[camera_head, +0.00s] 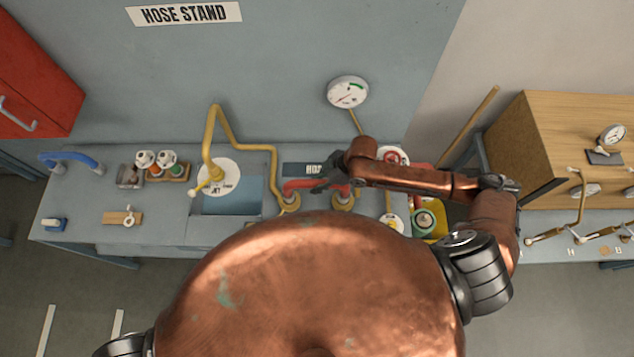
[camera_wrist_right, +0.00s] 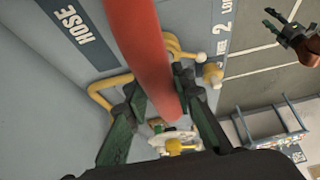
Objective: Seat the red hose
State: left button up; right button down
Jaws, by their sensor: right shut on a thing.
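The red hose (camera_head: 298,185) is a short bent piece at the middle of the bench, beside the label that starts with HOSE. Its left end is by one brass fitting (camera_head: 290,204); a second brass fitting (camera_head: 342,203) is below its right part. I cannot tell whether either end is seated. My right gripper (camera_head: 328,184) is shut on the hose from the right. In the right wrist view the hose (camera_wrist_right: 143,50) runs between its dark green fingers (camera_wrist_right: 163,92). What looks like my left gripper (camera_wrist_right: 272,20) is far off at upper right there, too small to read.
A yellow pipe (camera_head: 212,130) rises over a blue basin (camera_head: 232,200) left of the hose. A round gauge (camera_head: 347,92) stands behind. A blue hose (camera_head: 72,160) and capped bottles (camera_head: 155,162) are at far left. A wooden box (camera_head: 560,140) stands at right.

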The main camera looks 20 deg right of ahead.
jog(key=shift+f, duration=0.45)
jog(key=c, duration=1.6)
grip_release()
jog(key=shift+f, duration=0.1)
jog(key=shift+d, duration=0.1)
jog(key=v, duration=1.2)
jog(key=shift+s, duration=0.1)
